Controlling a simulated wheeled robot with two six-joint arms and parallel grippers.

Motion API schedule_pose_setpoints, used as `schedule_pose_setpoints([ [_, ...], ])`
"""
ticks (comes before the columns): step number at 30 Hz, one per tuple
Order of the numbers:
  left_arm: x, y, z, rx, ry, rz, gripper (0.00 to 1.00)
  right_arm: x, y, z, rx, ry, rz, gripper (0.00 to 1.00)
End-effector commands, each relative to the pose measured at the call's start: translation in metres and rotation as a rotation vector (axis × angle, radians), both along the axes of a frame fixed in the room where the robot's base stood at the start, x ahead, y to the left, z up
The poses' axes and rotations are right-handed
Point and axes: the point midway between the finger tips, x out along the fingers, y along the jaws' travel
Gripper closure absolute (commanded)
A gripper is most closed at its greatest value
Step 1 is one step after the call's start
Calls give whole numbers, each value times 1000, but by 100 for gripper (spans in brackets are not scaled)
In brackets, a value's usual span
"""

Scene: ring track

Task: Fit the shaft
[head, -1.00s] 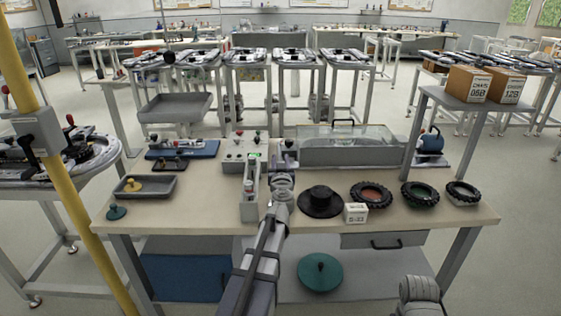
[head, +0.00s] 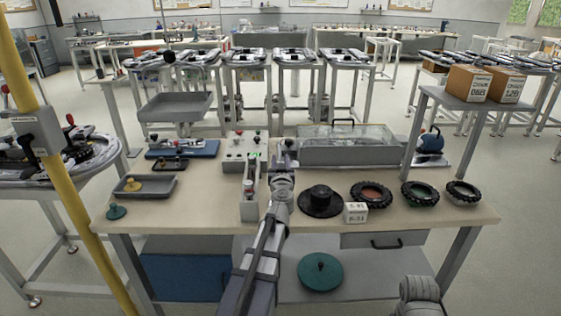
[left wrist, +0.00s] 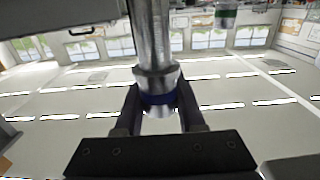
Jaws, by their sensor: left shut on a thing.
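My left gripper (head: 285,155) reaches out over the bench, right of the control box and in front of the clear-covered case. In the left wrist view its two dark fingers (left wrist: 158,98) are shut on a metal shaft (left wrist: 152,42). The shaft has a wider collar and a blue band between the fingers; its far part runs out of the top of that view. In the head view the shaft is too small and hidden to make out. A second cylinder with a green band (left wrist: 226,15) shows apart from the shaft. My right gripper is not in view.
A narrow grey fixture (head: 249,208) stands left of my arm, before the control box (head: 238,150). The clear-covered case (head: 347,147) is behind. A black hat-shaped part (head: 320,201), white box (head: 356,212) and tyres (head: 371,194) lie right. A grey tray (head: 160,190) lies left.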

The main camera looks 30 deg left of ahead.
Motion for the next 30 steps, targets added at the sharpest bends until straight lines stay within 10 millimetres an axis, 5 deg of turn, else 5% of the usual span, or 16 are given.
schedule_pose_setpoints([
  [30, 0, 0, -9, 0, 0, 0, 100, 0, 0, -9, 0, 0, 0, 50],
])
